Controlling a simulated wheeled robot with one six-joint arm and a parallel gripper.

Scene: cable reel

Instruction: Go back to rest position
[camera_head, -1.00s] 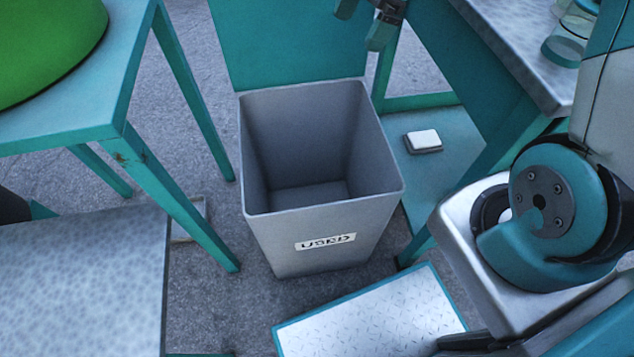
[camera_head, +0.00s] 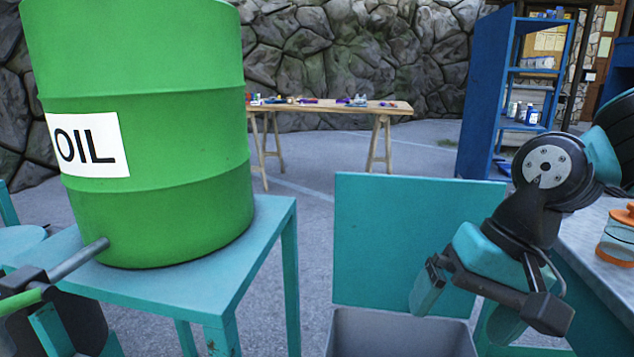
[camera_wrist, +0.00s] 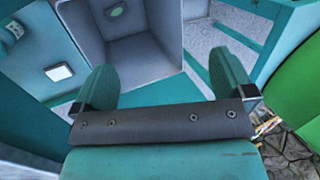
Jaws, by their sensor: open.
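My gripper (camera_head: 468,308) is open and empty in the head view, its two teal fingers apart above the grey bin (camera_head: 400,335). The bin shows only its upper part at the bottom edge. In the wrist view my gripper (camera_wrist: 164,82) has nothing between its fingers. The bin (camera_wrist: 140,58) lies beyond the fingertips there, with a small pale oval patch inside that I cannot identify.
A green oil drum (camera_head: 160,130) stands on a teal table (camera_head: 255,260) at left. A teal panel (camera_head: 400,235) stands behind the bin. A grey worktop (camera_head: 590,225) with a jar (camera_head: 617,240) is at right. A wooden table (camera_head: 330,107) and blue shelf (camera_head: 490,100) stand farther back.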

